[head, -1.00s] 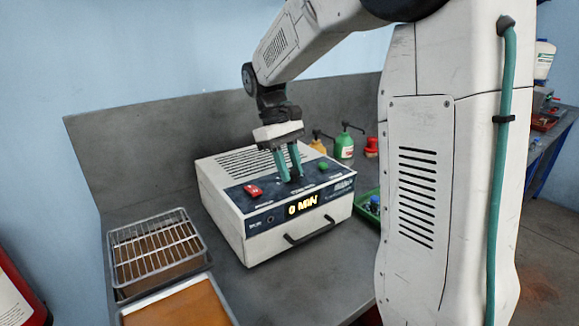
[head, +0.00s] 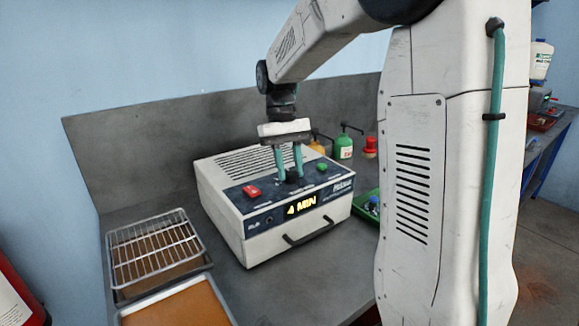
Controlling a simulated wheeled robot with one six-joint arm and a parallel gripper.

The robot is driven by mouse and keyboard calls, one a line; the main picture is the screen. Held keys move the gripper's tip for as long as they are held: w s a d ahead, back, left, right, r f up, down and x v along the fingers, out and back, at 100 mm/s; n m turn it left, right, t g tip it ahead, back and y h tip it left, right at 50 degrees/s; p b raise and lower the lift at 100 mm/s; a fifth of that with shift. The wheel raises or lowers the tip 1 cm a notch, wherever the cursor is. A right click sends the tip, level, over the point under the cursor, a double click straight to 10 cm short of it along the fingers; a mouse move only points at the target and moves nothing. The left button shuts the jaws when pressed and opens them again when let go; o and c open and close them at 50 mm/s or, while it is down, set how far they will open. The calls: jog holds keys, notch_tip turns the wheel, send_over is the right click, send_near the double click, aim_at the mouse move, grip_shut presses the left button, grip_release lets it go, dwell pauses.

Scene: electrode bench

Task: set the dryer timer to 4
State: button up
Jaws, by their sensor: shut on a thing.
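The dryer (head: 270,232) is a white box with a dark blue sloped control panel, standing on the grey bench. A dark timer knob (head: 293,177) sits in the middle of the panel, between a red switch (head: 252,191) and a green button (head: 322,167). My gripper (head: 290,173) points down from above with its teal fingers shut on the knob, one on each side. The fingers partly cover the knob, so its pointer cannot be made out.
A wire rack (head: 155,247) over a brown tray stands left of the dryer, with another brown-filled tray (head: 180,308) in front. Green (head: 343,147) and yellow bottles and a red item (head: 370,147) stand behind. A green tray (head: 364,205) lies to the right.

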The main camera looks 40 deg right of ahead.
jog(key=o, duration=1)
jog(key=v, duration=0.7)
jog(key=shift+w+d+r, duration=0.1)
jog(key=shift+w+r, duration=0.15)
jog(key=shift+r, duration=0.1)
